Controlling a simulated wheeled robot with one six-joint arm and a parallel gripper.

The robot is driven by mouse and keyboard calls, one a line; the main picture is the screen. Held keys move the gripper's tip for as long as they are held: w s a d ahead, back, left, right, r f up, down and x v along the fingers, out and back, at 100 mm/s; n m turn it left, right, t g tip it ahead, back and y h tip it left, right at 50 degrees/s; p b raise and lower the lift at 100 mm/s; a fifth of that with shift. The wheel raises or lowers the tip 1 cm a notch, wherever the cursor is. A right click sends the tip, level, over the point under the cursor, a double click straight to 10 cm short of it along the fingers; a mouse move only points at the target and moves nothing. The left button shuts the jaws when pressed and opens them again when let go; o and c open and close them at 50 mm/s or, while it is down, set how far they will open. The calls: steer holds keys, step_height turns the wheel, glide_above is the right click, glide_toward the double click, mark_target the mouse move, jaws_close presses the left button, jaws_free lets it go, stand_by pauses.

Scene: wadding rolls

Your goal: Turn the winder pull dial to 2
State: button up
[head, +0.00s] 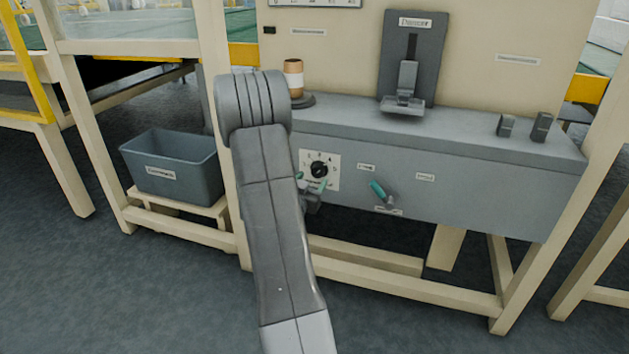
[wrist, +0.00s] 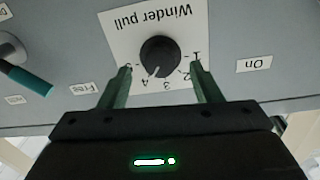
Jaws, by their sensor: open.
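The winder pull dial is a round black knob (wrist: 160,57) on a white plate (wrist: 125,30) on the grey front panel. It appears upside down in the wrist view, with numbers 1 to 5 around it. Its pale pointer mark appears between 3 and 4, nearer 4. The dial also shows in the head view (head: 319,169), just right of my forearm. My gripper (wrist: 160,68) is open, its two green fingers pointing at the plate on either side of the knob's lower part. Whether the tips touch the plate cannot be told. In the head view my forearm hides most of the gripper.
A teal-handled lever (head: 379,191) sits right of the dial; it also shows in the wrist view (wrist: 25,80). On the ledge stand a brown spool (head: 294,78), an upright dark slider unit (head: 408,60) and two small blocks (head: 540,127). A grey bin (head: 170,170) stands left.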

mark_target(316, 174)
steer(key=shift+x, duration=1.55)
steer(key=shift+c, duration=0.2)
steer(key=c, duration=0.9)
steer(key=shift+c, duration=0.2)
